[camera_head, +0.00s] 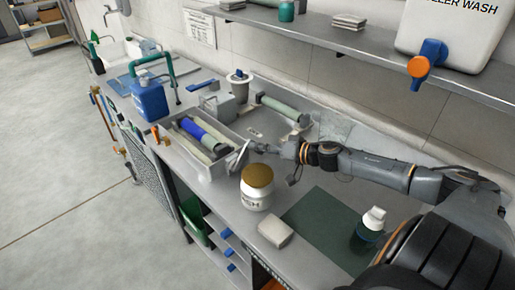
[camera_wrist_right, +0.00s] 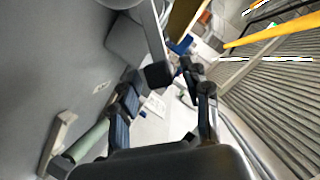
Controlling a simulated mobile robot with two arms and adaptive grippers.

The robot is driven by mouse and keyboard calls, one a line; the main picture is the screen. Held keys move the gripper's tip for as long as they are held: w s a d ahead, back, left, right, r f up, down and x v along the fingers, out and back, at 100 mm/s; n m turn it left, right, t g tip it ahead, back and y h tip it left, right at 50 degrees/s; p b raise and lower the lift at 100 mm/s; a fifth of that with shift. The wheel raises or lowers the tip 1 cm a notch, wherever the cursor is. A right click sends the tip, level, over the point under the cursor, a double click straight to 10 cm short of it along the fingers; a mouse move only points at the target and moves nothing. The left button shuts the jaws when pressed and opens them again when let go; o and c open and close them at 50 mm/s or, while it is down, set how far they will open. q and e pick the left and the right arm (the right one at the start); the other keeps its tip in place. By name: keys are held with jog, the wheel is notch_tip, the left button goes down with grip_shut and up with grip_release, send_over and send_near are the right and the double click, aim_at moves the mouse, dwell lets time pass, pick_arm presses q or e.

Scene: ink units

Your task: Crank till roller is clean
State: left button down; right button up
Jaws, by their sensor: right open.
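The roller-washing unit (camera_head: 222,168) is a grey tray on the bench, holding a blue-covered roller (camera_head: 203,136) and pale rollers. My right gripper (camera_head: 246,149) is at the tray's right end, beside a light metal crank-like piece (camera_head: 233,161). In the right wrist view my right gripper (camera_wrist_right: 168,100) is open. A black knob (camera_wrist_right: 158,75) on a grey arm shows near the space between its fingers; I cannot tell whether they touch it. How clean the blue roller is cannot be told. My left gripper is not in view.
A white jar with a brown top (camera_head: 257,188), a pale block (camera_head: 274,231), a dark green mat (camera_head: 318,222) and a white-capped bottle (camera_head: 370,226) lie nearer. A blue jug (camera_head: 149,100) stands beyond the tray. A shelf (camera_head: 350,47) with a large white container (camera_head: 458,35) overhangs.

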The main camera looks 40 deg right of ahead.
jog(key=shift+x, duration=0.95)
grip_shut()
